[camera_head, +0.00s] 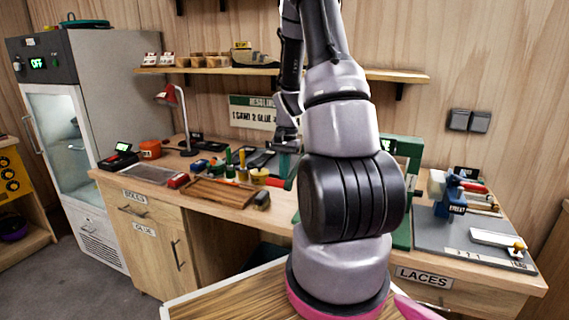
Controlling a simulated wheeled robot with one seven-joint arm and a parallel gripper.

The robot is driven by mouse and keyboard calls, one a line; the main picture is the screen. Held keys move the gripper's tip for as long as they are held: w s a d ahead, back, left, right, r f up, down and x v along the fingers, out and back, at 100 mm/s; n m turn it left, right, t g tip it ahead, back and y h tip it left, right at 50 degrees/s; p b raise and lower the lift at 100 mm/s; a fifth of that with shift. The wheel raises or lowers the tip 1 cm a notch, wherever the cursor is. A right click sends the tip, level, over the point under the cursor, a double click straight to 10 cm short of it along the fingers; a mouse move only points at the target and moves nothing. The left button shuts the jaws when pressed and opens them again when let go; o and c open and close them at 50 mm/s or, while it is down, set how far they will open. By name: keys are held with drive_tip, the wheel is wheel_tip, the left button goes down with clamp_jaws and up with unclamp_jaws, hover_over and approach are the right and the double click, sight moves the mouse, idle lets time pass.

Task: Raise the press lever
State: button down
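A green upright frame (412,150), which looks like the press, stands on the workbench behind my arm. My arm covers much of it, and I cannot make out its lever for certain. A small blue device (450,205) with a label reading like "EYELET" stands on the grey mat at the right, with a red-handled part near its top. My gripper (287,142) hangs over the middle of the bench, left of the green frame and apart from it. Its fingers are small and dark here, so their opening is unclear.
The bench holds a wooden tray (222,193), several small tools, a red lamp (178,118) and an orange pot (150,149). A shelf (400,75) runs along the wall above. A glass-door cabinet (75,150) stands at left. The grey mat (440,238) has some bare room.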

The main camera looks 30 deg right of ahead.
drive_tip(key=shift+s+a+r, duration=0.25)
drive_tip(key=shift+s+a, duration=0.7)
drive_tip(key=shift+a, duration=0.25)
drive_tip(key=shift+r, duration=0.1)
drive_tip(key=w+d+r+g+y, duration=0.1)
drive_tip(key=d+r+g+y, duration=0.1)
drive_tip(key=r, duration=0.6)
drive_tip(key=w+d+r+g+y, duration=0.1)
drive_tip(key=w+d+r+y, duration=0.1)
drive_tip(key=r, duration=0.6)
drive_tip(key=shift+w+d+r+g+y, duration=0.2)
drive_tip(key=shift+w+d+g+y, duration=0.05)
drive_tip(key=shift+g+y, duration=0.15)
idle(0.8)
